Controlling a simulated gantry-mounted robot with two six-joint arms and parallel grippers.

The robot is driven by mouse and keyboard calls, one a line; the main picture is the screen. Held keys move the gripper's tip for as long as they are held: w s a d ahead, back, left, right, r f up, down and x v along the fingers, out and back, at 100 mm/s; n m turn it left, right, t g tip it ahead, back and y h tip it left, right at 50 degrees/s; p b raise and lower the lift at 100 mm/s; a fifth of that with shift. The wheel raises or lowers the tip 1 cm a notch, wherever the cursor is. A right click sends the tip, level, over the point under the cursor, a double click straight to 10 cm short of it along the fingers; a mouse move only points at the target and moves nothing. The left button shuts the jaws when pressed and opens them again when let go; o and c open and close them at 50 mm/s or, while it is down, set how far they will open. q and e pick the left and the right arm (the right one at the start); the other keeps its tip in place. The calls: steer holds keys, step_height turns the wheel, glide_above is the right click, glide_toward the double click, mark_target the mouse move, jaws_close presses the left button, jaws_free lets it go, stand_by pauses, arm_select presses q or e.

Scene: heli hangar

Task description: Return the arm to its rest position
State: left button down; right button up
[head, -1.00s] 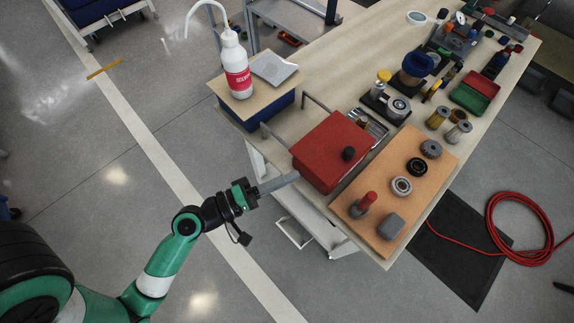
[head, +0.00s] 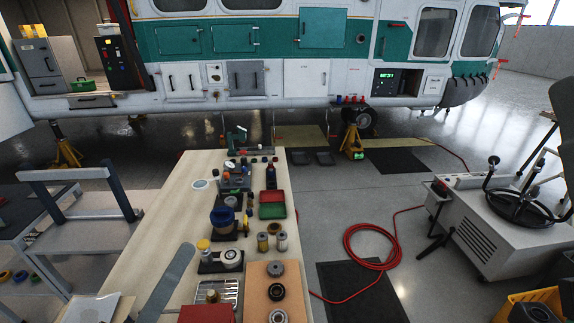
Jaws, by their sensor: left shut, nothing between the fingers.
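The rest of my left arm is below the picture. My right gripper is not in view.
A red box (head: 207,315) and a tan board (head: 258,293) with round parts sit at the bench's near end. A blue-topped part (head: 222,217) and a red-green case (head: 271,211) stand farther back. A helicopter (head: 260,45) fills the background; a red hose (head: 350,258) lies right.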

arm_select(q)
steer(key=s+a+r+m+t+y+p, duration=0.1)
steer(key=r+t+y+p, duration=0.1)
steer(key=r+p, duration=1.1)
steer(key=s+a+r+m+t+y+p, duration=0.1)
steer(key=a+r+m+t+y+p, duration=0.1)
steer(key=r+p, duration=1.2)
steer(key=s+a+r+m+t+y+p, duration=0.1)
steer(key=r+y+p, duration=0.3)
steer(key=r+p, duration=0.9)
step_height(320, 180, up, 21)
steer(key=shift+s+a+m+t+y+p, duration=0.15)
steer(key=shift+s+m+t+y+p, duration=0.25)
steer(key=shift+m, duration=0.2)
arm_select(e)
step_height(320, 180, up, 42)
